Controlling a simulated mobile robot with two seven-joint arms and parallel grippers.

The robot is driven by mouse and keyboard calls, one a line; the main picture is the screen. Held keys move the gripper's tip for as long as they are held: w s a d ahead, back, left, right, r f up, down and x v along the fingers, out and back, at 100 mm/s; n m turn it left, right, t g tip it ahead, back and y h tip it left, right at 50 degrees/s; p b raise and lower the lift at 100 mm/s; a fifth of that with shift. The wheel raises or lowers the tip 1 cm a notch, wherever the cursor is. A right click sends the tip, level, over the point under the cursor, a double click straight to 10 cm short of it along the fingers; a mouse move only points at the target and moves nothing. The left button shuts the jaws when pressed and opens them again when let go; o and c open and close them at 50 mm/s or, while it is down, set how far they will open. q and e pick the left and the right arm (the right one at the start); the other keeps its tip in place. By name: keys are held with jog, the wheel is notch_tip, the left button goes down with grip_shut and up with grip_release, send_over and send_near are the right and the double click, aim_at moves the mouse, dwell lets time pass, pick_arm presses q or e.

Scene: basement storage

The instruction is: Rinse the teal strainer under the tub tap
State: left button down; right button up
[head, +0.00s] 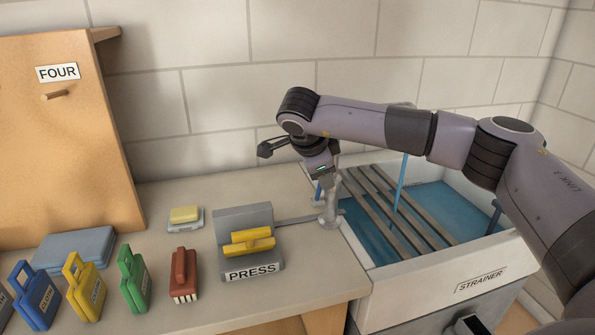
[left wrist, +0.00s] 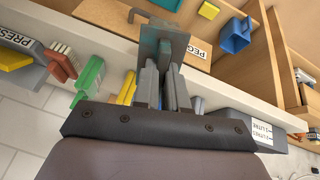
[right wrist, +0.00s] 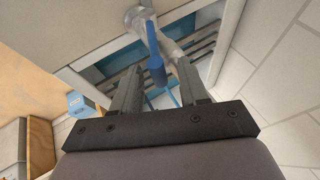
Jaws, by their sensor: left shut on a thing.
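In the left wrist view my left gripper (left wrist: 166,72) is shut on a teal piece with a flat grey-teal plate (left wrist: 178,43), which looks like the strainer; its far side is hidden. Neither shows in the head view. The tub (head: 385,272), labelled STRAINER, holds blue water under a slatted rack (head: 375,205). A blue stream (head: 402,182) falls onto the rack; the tap above is mostly hidden by my right arm. My right gripper (head: 324,185) is at the tub's left edge. Its fingers (right wrist: 156,85) stand apart on either side of a blue handle (right wrist: 154,55).
A clear vessel (head: 330,210) stands below my right gripper. The counter holds a grey PRESS block (head: 250,268) with a yellow bar, a red brush (head: 183,275), green (head: 133,280), yellow (head: 86,285) and blue (head: 38,295) tags, and a yellow sponge (head: 185,214). A wooden board (head: 60,130) stands left.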

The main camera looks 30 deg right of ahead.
pick_arm(q)
jog(key=shift+f+b, duration=0.85)
pick_arm(e)
jog(key=v, duration=1.2)
